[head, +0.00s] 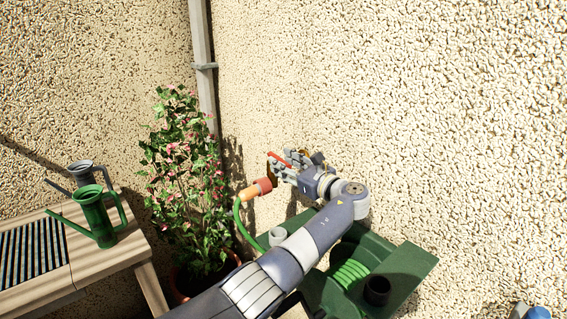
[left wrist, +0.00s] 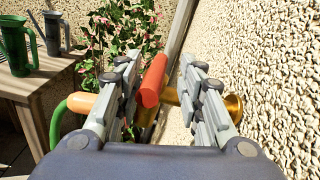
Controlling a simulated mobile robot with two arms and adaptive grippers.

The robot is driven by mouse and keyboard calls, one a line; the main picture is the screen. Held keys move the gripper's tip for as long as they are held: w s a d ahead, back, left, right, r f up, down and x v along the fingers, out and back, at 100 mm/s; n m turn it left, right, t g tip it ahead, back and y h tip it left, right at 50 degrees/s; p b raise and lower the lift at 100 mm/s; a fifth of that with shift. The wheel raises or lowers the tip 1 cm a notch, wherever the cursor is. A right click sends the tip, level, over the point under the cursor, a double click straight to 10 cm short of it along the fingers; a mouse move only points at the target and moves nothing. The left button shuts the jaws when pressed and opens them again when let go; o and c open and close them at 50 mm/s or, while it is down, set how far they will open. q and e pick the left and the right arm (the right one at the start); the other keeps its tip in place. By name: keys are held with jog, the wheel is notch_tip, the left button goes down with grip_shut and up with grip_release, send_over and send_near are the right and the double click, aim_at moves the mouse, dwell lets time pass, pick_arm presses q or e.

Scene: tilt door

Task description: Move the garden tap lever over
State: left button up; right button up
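The tap's red lever (head: 279,158) is by the wall, at my left gripper (head: 287,168). In the left wrist view the lever (left wrist: 152,80) lies between the two fingers of my left gripper (left wrist: 158,82). The fingers are apart, with a clear gap on the lever's right; I cannot tell whether the left finger touches it. The brass tap body (left wrist: 234,107) shows behind the right finger. An orange hose connector (head: 258,188) with a green hose (head: 239,220) hangs at the tap. My gripper hides part of the tap. My right gripper is not in view.
A green hose box (head: 405,268) stands below my left arm. A flowering potted plant (head: 185,180) is left of the tap. A wooden bench (head: 105,257) holds a green watering can (head: 95,215) and a grey one (head: 85,174). Rough walls rise behind.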

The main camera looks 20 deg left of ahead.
pick_arm(q)
jog(key=v, duration=1.1)
jog(key=shift+s+d, duration=0.2)
